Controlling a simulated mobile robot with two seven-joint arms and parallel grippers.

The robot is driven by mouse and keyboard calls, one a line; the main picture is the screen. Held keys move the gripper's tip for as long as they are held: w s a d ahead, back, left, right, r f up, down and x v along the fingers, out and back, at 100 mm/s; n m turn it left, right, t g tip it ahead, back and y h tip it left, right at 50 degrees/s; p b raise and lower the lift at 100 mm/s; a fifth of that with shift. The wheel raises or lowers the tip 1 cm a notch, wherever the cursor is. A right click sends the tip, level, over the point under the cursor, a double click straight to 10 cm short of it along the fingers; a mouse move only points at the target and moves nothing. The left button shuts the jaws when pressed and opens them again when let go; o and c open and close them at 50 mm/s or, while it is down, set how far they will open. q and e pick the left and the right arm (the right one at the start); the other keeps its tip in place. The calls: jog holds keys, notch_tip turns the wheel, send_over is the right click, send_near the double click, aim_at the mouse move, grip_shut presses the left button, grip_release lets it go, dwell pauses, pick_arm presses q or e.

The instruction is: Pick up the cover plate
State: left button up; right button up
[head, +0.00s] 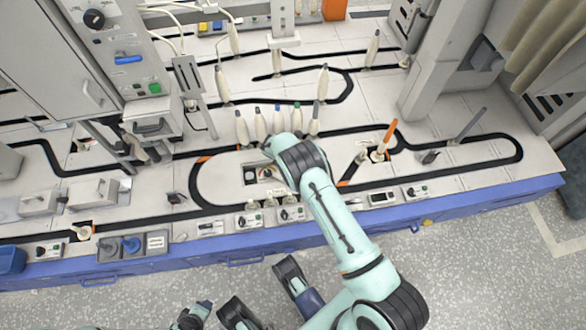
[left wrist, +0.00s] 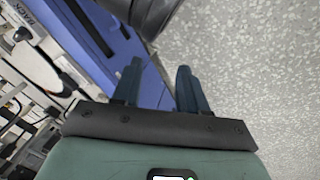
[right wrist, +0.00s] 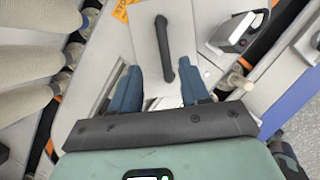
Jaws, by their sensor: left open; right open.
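The cover plate (right wrist: 150,70) is a pale grey plate with a dark bar handle (right wrist: 165,48) in the right wrist view. My right gripper (right wrist: 160,80) is open over it, its two blue fingers apart on either side of the handle's near end. I cannot tell how high above the plate the fingertips are. In the head view my right arm hides most of this area. My left gripper (left wrist: 158,78) is open and empty in the left wrist view, over the bench's blue front edge and the floor.
Several pale bobbins (head: 260,124) stand upright just behind my right arm. An orange-tipped stick (head: 388,135) stands to its right. A black track (head: 480,186) loops over the bench top. Small switch boxes (head: 211,228) line the bench's front. The speckled floor (head: 480,270) is clear.

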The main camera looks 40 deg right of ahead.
jog(key=shift+d+f, duration=0.2)
jog(key=shift+f, duration=0.25)
jog(key=shift+d+f, duration=0.1)
jog(key=shift+f, duration=0.2)
jog(key=x, duration=0.1)
jog(key=b+x, duration=0.1)
jog(key=x, duration=0.1)
jog(key=shift+s+d+f+b, duration=0.2)
jog(key=shift+s+f+b, duration=0.05)
jog(key=shift+f+b, duration=0.1)
jog(key=shift+w+d+f, duration=0.1)
jog(key=shift+d+f, duration=0.05)
jog(key=shift+f, duration=0.15)
pick_arm(q)
jog(key=shift+g, duration=0.5)
jog(key=s+f, duration=0.2)
jog(key=f, duration=0.1)
jog(key=shift+s+a+f, duration=0.2)
jog(key=shift+s+a, duration=0.15)
jog(key=shift+a, duration=0.05)
pick_arm(e)
jog(key=shift+r, duration=0.1)
grip_shut()
